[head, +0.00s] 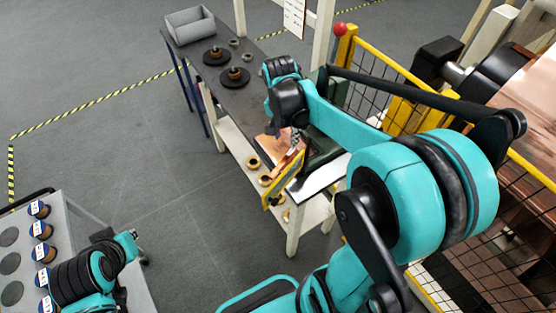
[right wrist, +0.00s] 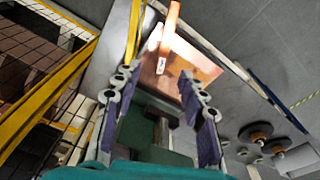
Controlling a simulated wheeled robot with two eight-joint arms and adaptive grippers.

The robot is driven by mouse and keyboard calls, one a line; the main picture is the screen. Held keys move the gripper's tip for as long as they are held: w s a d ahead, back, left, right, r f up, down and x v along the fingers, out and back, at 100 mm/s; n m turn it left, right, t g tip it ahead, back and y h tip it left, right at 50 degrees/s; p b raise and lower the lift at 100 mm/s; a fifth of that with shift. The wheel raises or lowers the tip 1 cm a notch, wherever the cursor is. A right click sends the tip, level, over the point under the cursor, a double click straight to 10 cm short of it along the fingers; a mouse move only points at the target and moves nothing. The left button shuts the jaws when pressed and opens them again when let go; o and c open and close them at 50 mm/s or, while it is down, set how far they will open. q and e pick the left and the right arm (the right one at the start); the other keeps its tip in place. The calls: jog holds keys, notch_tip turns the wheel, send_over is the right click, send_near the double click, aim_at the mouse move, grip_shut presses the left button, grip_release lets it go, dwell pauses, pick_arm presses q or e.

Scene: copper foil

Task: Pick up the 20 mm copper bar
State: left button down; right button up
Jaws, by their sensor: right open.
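The copper bar (right wrist: 169,32) is a narrow strip with a small white label, seen in the right wrist view beyond my fingertips. It lies over or against a wider copper sheet (right wrist: 202,64), which also shows on the bench in the head view. My right gripper (right wrist: 157,88) is open, with its two purple-padded fingers apart and nothing between them. The bar is ahead of the fingers, apart from them. In the head view my right gripper (head: 293,140) is above the bench near the copper, and its fingers are small there. My left arm shows at lower left, but its gripper does not.
The dark bench (head: 235,85) carries a grey bin (head: 190,26) and round black-based parts (head: 219,56). A yellow-edged panel (head: 285,182) stands by the copper. Yellow mesh fencing (head: 372,75) is close on the right. A grey cart (head: 75,228) with spools is at lower left. Floor between is clear.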

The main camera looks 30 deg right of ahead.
jog(key=b, duration=0.4)
send_over(283, 162)
notch_tip(283, 162, down, 5)
jog(key=shift+s+f+b, duration=0.35)
jog(key=shift+s+b, duration=0.05)
jog(key=shift+b, duration=0.1)
notch_tip(283, 162, down, 2)
jog(key=shift+w+f+b, duration=0.15)
jog(key=shift+f+b, duration=0.1)
jog(key=shift+b, duration=0.2)
jog(key=f, duration=0.1)
jog(key=f+b, duration=0.1)
jog(key=f, duration=0.1)
jog(key=f+b, duration=0.1)
jog(key=f, duration=0.1)
jog(key=shift+w+a+f, duration=0.1)
jog(key=shift+w, duration=0.25)
jog(key=shift+c, duration=0.7)
grip_shut()
